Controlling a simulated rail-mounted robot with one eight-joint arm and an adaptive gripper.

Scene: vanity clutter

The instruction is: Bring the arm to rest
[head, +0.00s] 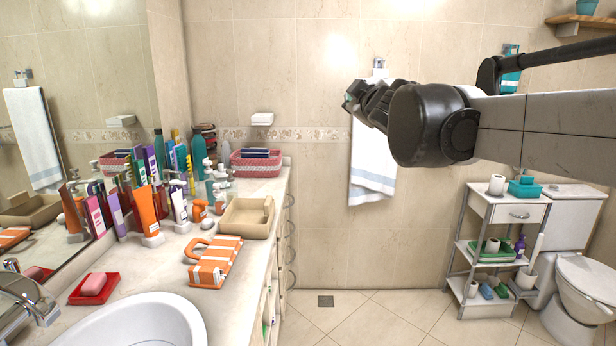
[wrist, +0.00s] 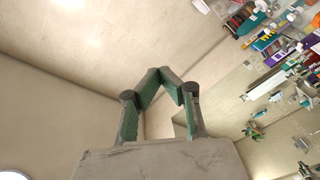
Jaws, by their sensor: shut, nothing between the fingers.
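My gripper (head: 354,96) is at the end of my raised arm, in front of the tiled wall and partly across the top of the hanging towel. It points away from my body and is seen mostly from behind in the head view. In the wrist view its green-padded fingers (wrist: 166,78) come together at the tips, with nothing between them. It is clear of the counter and touches nothing that I can see.
A white towel (head: 373,170) hangs behind. A shelf cart (head: 497,250) stands right. The middle floor is free.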

